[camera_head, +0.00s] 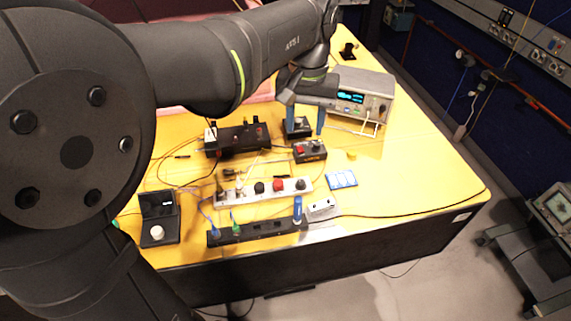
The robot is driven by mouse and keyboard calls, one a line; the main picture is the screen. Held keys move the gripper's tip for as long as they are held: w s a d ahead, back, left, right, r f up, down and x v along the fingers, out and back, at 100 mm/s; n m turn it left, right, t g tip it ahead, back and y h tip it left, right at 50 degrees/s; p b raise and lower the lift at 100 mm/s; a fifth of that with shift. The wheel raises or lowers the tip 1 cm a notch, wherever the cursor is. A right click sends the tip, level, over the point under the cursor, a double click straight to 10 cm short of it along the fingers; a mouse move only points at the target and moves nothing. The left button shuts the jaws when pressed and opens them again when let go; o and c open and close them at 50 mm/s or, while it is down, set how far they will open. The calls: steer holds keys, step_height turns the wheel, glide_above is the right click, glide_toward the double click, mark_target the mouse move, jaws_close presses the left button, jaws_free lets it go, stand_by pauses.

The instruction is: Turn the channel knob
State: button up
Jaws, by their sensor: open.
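My gripper (305,127) is open, with two blue fingers pointing down over the yellow table. A small black box (299,133) stands partly behind and between the fingers. A small control box (310,152) with a red button and dark knobs sits just in front of the fingertips. I cannot tell whether the fingers touch either box. The grey instrument (363,95) with a lit cyan display and small front knobs stands to the right of the gripper. Another black box with a white knob (157,232) is at the left front. No label shows which knob is the channel knob.
A white power strip (265,189) and a black strip (257,231) with plugs lie in front. A black device (237,139) lies left of the gripper. Cables cross the table (425,185), whose right side is mostly clear. A blue-white card (341,180) lies near the middle.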

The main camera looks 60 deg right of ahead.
steer(key=n, duration=0.1)
glide_toward(301, 182)
step_height(301, 182, down, 8)
steer(key=shift+f, duration=0.2)
stand_by(0.3)
jaws_close()
